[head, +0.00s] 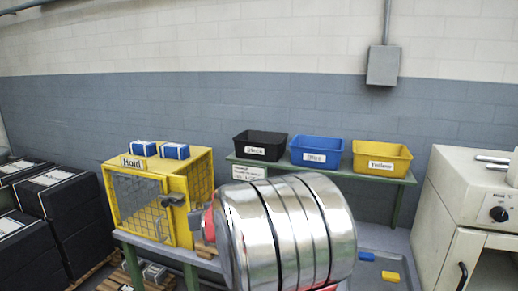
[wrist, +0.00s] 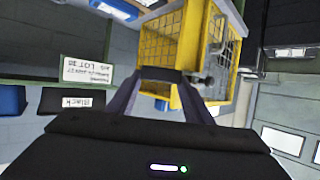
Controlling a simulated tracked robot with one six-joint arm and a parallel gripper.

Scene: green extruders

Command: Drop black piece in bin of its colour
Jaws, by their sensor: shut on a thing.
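My gripper (wrist: 160,84) shows in the wrist view, its two grey fingers shut on a dark bar, the black piece (wrist: 160,74). The head view does not show the gripper or the piece; my shiny arm link covers the centre front. The black bin (head: 259,145), labelled Black, stands at the left end of a green bench (head: 325,171). In the wrist view the black bin (wrist: 65,101) appears upside down, left of my fingers and apart from the piece.
A blue bin (head: 316,150) and a yellow bin (head: 382,157) stand right of the black one. A yellow mesh cage (head: 201,182) labelled Hold, with two blue-white packs on top, stands left. Blue and yellow pieces (head: 390,276) lie low at right, near a pale machine (head: 450,200).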

